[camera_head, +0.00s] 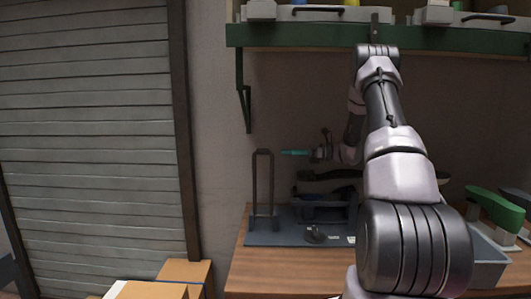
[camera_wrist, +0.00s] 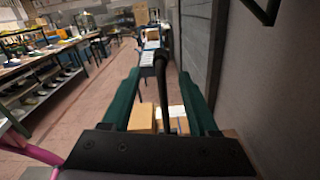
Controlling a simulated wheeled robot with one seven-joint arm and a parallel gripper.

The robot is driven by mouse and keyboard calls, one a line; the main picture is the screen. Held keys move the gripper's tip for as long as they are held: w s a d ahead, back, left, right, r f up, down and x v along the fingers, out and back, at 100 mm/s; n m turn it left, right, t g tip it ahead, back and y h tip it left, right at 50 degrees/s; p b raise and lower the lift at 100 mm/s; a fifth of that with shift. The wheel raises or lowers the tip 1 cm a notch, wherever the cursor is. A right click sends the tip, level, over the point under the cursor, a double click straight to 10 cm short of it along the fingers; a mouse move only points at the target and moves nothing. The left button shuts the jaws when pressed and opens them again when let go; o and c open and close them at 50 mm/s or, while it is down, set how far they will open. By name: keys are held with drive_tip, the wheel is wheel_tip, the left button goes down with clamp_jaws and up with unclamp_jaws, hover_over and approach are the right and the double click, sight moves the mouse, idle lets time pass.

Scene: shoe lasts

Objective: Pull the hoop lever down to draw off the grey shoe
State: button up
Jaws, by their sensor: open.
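The hoop lever (camera_head: 262,186) is a dark, narrow upright frame on the left of the blue-grey base plate (camera_head: 270,238). My gripper (camera_head: 284,152) points left near the hoop's top, with a small gap before its right upright in the head view. In the wrist view, my gripper's teal fingers (camera_wrist: 158,88) are spread apart. A dark rounded bar (camera_wrist: 163,80), seemingly the hoop edge-on, shows between them; I cannot tell whether it touches. The dark grey shoe (camera_head: 330,187) sits to the right of the hoop, low over the plate, partly hidden by my arm.
A green shelf (camera_head: 300,36) with a bracket (camera_head: 243,98) hangs above. Green shoe forms (camera_head: 497,208) and a grey bin (camera_head: 487,265) stand at the right. Cardboard boxes (camera_head: 186,272) stand at the lower left, before a roller shutter (camera_head: 90,120).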

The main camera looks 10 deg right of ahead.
sight(266, 151)
drive_tip(key=x, duration=0.8)
drive_tip(key=shift+a, duration=0.15)
clamp_jaws()
idle(1.1)
